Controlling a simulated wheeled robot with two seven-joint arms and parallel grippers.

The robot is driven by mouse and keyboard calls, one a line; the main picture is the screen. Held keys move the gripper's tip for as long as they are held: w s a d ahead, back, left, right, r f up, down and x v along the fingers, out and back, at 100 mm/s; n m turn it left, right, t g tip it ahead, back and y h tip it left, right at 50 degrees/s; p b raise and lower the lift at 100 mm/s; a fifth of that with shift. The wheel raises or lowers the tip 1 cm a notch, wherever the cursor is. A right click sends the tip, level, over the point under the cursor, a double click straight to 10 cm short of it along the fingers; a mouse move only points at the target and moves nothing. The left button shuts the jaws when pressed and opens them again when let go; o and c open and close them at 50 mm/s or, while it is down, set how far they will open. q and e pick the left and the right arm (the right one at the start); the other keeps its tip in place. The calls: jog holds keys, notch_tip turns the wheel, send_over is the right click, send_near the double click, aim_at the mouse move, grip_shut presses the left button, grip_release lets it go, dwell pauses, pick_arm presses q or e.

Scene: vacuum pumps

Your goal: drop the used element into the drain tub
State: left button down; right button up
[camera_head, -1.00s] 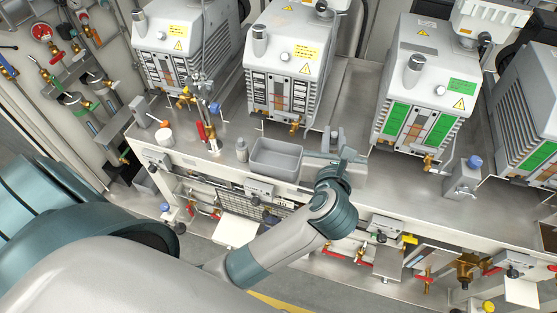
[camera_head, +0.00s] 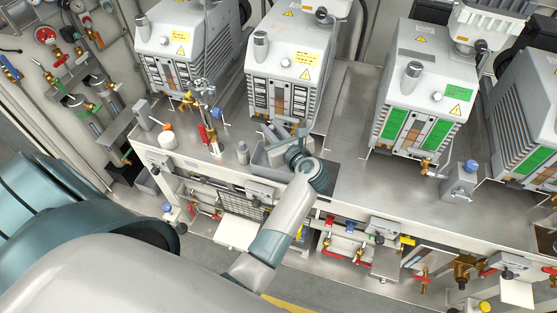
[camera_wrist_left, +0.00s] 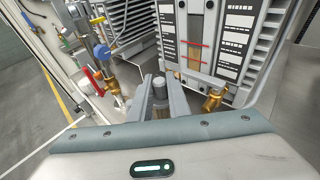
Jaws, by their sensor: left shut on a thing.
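The drain tub (camera_head: 259,160) is a grey open box on the bench in front of the second pump from the left. My left gripper (camera_head: 283,134) is over the tub in the head view, and my wrist hides the tub's right part. In the left wrist view, the fingers (camera_wrist_left: 159,100) are shut on the used element (camera_wrist_left: 159,88), a short grey cylinder standing between them. The tub cannot be made out in that view. My right gripper is in neither view.
The second pump (camera_head: 290,62) stands close behind the tub. A small grey bottle (camera_head: 242,152) and a valve with a red handle (camera_head: 205,133) are left of it. The bench (camera_head: 345,125) is bare to the right, up to the green-panelled pump (camera_head: 412,105).

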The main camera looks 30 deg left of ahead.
pick_arm(q)
jog(key=shift+f+b, duration=1.95)
jog(key=shift+f, duration=1.05)
jog(key=c, duration=1.6)
grip_release()
jog(key=shift+r, duration=0.15)
